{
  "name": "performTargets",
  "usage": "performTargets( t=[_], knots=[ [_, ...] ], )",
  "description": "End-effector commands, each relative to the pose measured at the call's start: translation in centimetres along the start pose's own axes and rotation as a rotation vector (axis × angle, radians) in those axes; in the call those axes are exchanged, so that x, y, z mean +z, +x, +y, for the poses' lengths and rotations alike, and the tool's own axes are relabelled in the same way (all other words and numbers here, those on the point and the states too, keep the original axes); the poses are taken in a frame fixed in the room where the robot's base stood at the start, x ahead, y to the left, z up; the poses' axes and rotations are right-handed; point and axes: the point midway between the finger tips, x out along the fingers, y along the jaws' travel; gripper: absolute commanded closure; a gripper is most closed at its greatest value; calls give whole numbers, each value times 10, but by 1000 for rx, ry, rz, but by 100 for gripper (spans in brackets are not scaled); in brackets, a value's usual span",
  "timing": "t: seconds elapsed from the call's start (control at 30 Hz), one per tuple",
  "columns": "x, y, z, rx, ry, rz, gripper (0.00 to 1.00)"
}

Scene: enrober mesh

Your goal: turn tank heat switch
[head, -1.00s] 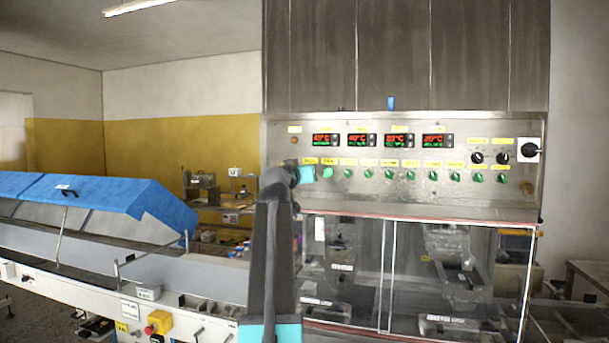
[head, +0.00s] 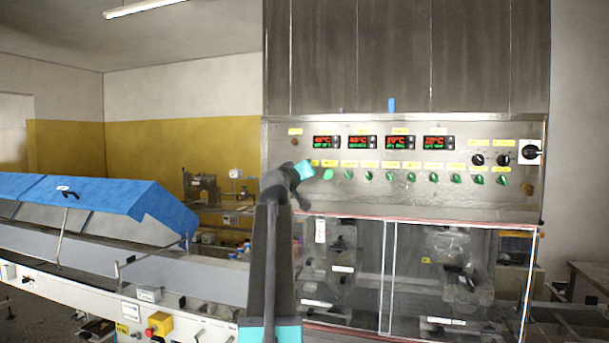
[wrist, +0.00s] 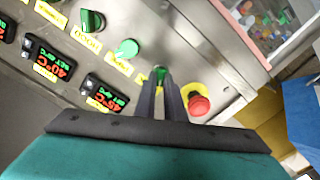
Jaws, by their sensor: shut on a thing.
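The control panel (head: 400,200) is a steel face with a row of green switches and yellow labels. My gripper (wrist: 161,80) has its two dark fingers shut on a green switch (wrist: 161,71), whose tip shows between the fingertips in the wrist view. In the head view my arm reaches the left end of the row, and the arm and gripper hide that switch. The neighbouring green knob (wrist: 126,49) is uncovered, and it also shows in the head view (head: 328,174). The label beside the gripped switch is too small to read surely.
A red push button (wrist: 199,104) sits close beside the fingers. Red-lit temperature displays (head: 326,142) are above the switches. Black rotary switches (head: 503,159) are at the panel's right. A conveyor with a blue cover (head: 90,190) stands at the left.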

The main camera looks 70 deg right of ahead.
Motion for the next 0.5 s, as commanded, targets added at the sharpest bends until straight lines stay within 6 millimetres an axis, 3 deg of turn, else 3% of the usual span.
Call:
performTargets(
  t=[0.07,0.1,0.2,0.5],
  knots=[
    [-3,1,3,5,-4,7,100],
    [-3,1,3,5,-4,7,89],
    [-3,1,2,4,-3,6,72],
    [-1,0,0,1,-1,3,72]
  ],
)
